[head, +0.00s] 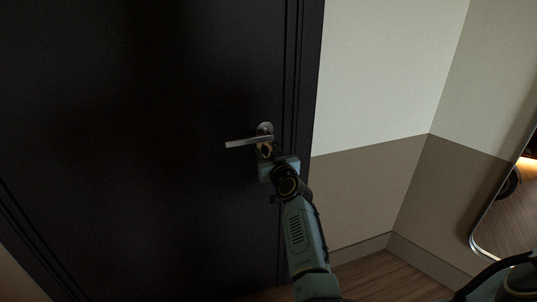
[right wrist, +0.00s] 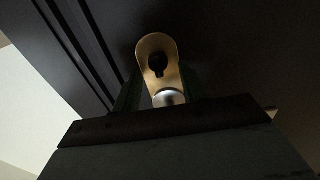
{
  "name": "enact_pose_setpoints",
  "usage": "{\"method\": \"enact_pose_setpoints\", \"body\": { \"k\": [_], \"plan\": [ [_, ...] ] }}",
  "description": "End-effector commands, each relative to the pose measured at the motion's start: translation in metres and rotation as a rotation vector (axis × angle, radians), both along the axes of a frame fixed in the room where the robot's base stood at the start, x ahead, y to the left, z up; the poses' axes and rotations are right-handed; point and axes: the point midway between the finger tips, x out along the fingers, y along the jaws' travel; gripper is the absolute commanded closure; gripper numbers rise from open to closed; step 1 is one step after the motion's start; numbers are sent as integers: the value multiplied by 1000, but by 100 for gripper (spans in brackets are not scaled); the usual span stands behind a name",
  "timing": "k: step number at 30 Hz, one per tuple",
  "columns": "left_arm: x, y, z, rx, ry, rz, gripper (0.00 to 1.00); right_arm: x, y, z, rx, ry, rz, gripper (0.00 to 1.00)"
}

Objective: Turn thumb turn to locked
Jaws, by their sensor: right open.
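The thumb turn (right wrist: 158,63) is a small dark knob on a brass-coloured plate (right wrist: 146,44) in the right wrist view. Its narrow part points along the plate toward the round silver lever hub (right wrist: 168,97). My right gripper (head: 267,151) is at the lock plate, just under the lever handle (head: 242,143) in the head view. Its two dark fingers stand apart on either side of the plate in the wrist view. I cannot tell whether they touch the knob. In the head view the gripper largely hides the thumb turn. My left gripper is not in view.
The dark door (head: 140,130) is closed in its frame (head: 303,90). A two-tone wall (head: 365,180) stands to the right, with a mirror (head: 505,215) at the far right. Bare wooden floor (head: 375,280) shows below the wall.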

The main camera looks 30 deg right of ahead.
Motion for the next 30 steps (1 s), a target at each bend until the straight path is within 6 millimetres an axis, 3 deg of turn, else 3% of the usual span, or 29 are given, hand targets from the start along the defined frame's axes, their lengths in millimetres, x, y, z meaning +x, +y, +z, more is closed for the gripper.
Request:
{"method": "enact_pose_setpoints", "body": {
  "k": [2,12,22,30],
  "plan": [
    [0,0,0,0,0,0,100,0,0,0,0,0,0,57],
    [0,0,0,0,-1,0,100,0,0,0,0,0,0,100],
    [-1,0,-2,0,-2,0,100,-1,0,0,47,-10,1,100],
    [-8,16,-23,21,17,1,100,-1,-2,0,218,-49,1,100]
  ]
}}
